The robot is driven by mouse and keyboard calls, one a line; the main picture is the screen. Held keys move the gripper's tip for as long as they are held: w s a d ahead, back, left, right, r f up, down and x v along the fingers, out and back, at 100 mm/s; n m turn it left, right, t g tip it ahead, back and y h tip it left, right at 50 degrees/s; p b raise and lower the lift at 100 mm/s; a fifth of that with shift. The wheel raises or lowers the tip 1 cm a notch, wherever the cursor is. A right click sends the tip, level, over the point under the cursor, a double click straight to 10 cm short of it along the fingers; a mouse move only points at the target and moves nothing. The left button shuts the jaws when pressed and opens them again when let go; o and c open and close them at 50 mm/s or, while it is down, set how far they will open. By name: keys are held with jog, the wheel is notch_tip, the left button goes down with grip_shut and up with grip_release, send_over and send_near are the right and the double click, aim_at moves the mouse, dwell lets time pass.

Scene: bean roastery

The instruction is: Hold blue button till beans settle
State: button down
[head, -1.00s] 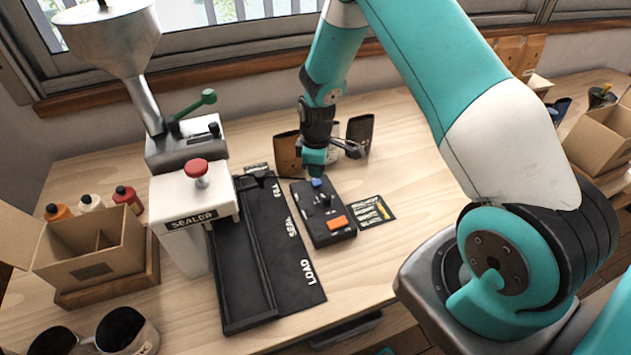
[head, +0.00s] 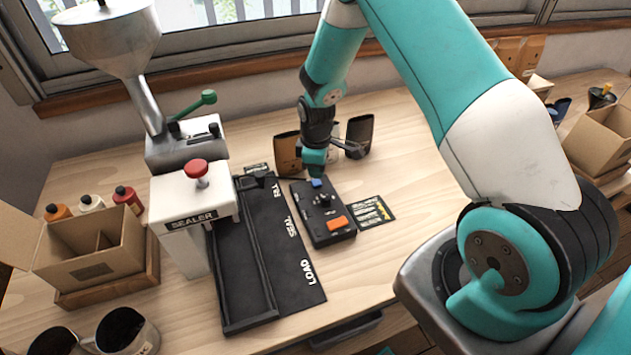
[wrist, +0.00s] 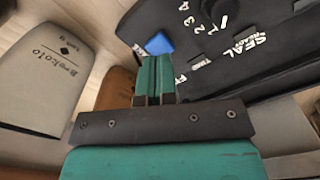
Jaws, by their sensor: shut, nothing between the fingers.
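The blue button (head: 317,183) sits at the far end of a black control box (head: 322,228) on the wooden bench. The box also has a dark knob (head: 324,201) and an orange button (head: 337,223). My gripper (head: 315,172) points down at the blue button, its fingers shut and empty. In the wrist view, the closed teal fingertips (wrist: 155,62) are at the edge of the blue button (wrist: 159,44). I cannot tell whether they press it. No beans show clearly; the inside of the steel hopper (head: 108,30) is hidden.
The white sealer (head: 190,215) with a red knob (head: 197,168) stands left of the black track (head: 245,280). Dark and brown pouches (head: 359,135) stand behind my gripper. A printed card (head: 370,212) lies right of the box. The bench right of the card is clear.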

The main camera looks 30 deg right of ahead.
aim_at(316, 182)
jog(key=shift+f, duration=0.15)
dwell(0.4)
jog(key=shift+f+b, duration=1.15)
jog(key=shift+f, duration=0.25)
jog(key=shift+r, duration=0.2)
dwell(1.7)
jog(key=shift+r+p, duration=2.25)
jog(key=shift+r, duration=0.7)
